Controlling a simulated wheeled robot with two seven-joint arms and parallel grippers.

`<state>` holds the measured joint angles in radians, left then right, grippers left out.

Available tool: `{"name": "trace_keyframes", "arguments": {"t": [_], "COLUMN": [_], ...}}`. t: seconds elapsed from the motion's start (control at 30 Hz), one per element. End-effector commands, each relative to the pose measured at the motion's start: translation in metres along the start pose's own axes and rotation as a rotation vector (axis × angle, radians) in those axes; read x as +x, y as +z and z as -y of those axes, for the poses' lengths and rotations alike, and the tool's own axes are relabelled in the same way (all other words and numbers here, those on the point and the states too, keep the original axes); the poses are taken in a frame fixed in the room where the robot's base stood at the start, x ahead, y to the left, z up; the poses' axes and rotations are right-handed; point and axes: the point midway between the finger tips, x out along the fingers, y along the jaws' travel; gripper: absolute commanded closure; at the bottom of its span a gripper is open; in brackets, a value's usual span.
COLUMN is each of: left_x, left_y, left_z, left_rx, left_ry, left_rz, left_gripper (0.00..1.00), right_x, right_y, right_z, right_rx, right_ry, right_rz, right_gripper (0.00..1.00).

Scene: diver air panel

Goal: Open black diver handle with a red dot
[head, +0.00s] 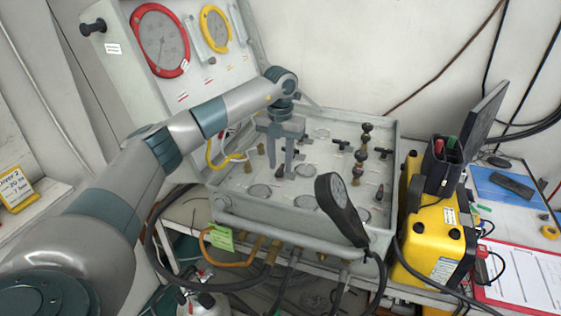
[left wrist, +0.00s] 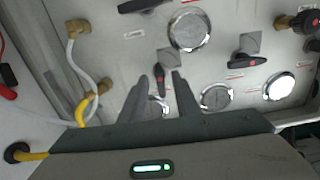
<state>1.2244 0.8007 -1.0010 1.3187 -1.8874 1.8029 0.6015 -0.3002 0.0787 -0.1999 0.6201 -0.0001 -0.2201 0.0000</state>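In the left wrist view a small black handle with a red dot (left wrist: 161,86) stands on the panel, between the two finger tips of my left gripper (left wrist: 161,78). The fingers are apart, one on each side of the handle, with a visible gap; I cannot tell how far above the panel they are. In the head view my left gripper (head: 281,165) points down over the left part of the grey air panel (head: 235,208). The handle between its fingers is hard to make out there. My right gripper is in neither view.
Other black handles (left wrist: 248,60) and round gauges (left wrist: 190,30) lie close by. Hoses and brass fittings (left wrist: 78,28) line one panel edge. A black paddle-shaped device (head: 340,205) rises at the panel's front. A yellow case (head: 437,235) stands on the right.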

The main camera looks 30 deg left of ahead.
Motion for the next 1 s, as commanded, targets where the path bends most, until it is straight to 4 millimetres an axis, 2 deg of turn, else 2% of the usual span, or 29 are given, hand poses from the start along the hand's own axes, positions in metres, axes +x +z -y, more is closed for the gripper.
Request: {"name": "trace_keyframes", "arguments": {"t": [0.27, 0.47, 0.83, 1.0], "left_x": [-0.003, -0.021, -0.089, -0.121], "left_y": [0.000, 0.001, 0.001, 0.001], "left_z": [0.000, 0.001, 0.000, 0.000], "left_rx": [0.001, 0.001, 0.000, 0.000], "left_ry": [0.000, -0.001, -0.001, -0.001], "left_rz": [0.000, 0.001, 0.003, 0.003], "left_gripper": [0.71, 0.71, 0.71, 0.71], "right_x": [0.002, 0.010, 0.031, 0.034], "right_y": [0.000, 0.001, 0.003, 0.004], "right_z": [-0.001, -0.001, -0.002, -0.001], "right_rx": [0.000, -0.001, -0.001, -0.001], "right_ry": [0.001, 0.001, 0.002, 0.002], "right_rz": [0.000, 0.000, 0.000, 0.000], "right_gripper": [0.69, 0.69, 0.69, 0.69]}}
